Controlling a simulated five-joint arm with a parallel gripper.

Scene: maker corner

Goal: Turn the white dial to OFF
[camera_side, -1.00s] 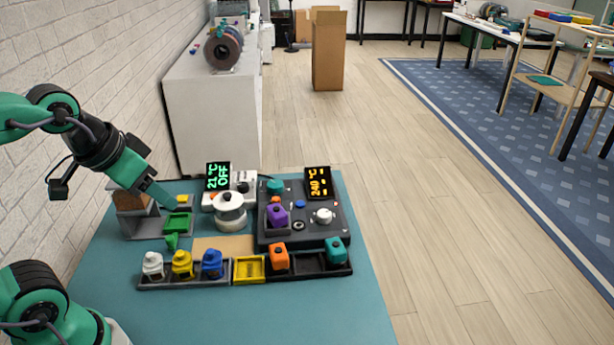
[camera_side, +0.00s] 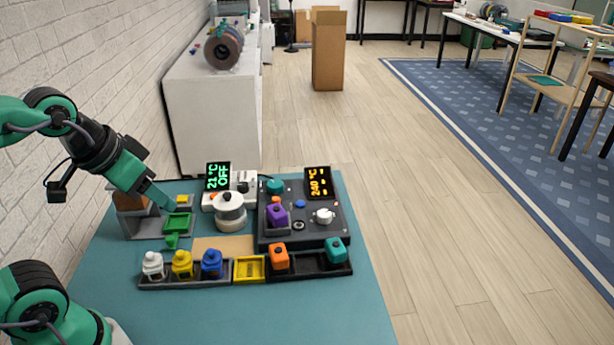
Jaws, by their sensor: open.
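The white dial (camera_side: 323,216) is a white knob on the right of a dark control panel (camera_side: 304,242). An orange display (camera_side: 318,183) at the panel's back right reads 240 °C. My gripper (camera_side: 172,207) is at the left of the table, over the grey stand with a green pad, well to the left of the dial and apart from it. It is open and appears empty, though its fingertips are small and hard to separate here. The dial's pointer is too small to read.
A white device (camera_side: 244,186) with a white spool (camera_side: 230,206) and a green display (camera_side: 218,177) reading 21 °C OFF stands between gripper and panel. The panel also carries a purple block (camera_side: 278,216) and a teal knob (camera_side: 275,187). Trays (camera_side: 186,284) with coloured pieces line the front.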

